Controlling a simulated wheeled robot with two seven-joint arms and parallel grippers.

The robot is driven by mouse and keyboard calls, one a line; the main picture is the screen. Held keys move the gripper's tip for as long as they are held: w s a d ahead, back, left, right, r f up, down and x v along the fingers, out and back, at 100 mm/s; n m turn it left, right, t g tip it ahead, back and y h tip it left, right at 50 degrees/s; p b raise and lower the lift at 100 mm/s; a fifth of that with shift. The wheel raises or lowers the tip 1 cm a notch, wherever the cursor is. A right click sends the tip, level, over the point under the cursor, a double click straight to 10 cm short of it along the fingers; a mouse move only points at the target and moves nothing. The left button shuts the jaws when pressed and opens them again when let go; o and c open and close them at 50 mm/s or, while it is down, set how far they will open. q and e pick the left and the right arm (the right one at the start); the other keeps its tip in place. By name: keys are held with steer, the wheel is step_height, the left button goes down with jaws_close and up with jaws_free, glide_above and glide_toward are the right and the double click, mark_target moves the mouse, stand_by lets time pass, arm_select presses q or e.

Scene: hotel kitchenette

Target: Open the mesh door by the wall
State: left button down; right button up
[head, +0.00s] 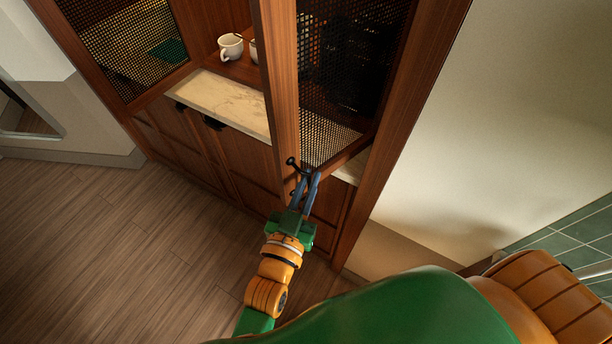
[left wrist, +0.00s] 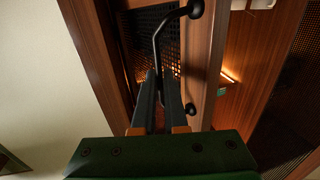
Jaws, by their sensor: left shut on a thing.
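The mesh door (head: 285,95) by the wall has a wooden frame with dark woven mesh. It stands partly open, its handle-side edge swung out from the cabinet. My left gripper (head: 306,186) is shut on the door's black bar handle (head: 294,163). In the left wrist view the handle (left wrist: 158,40) runs down between the two fingers (left wrist: 161,95), beside the wooden door edge (left wrist: 203,75). The lower part of the handle is partly hidden by the fingers. My right gripper is not in view.
Inside the cabinet, white cups (head: 231,47) stand on a shelf behind a marble ledge (head: 225,100). Another mesh door (head: 125,45) is at the left. A pale wall (head: 480,130) stands close at the right. The wooden floor (head: 110,250) at the left is clear.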

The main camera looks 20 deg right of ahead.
arm_select(q)
steer(key=c, duration=1.2)
jaws_free()
steer(key=shift+d, duration=0.1)
steer(key=shift+c, duration=0.2)
steer(key=shift+w+d, duration=0.1)
steer(key=shift+d, duration=0.05)
steer(key=b+v, duration=0.1)
steer(key=v, duration=0.6)
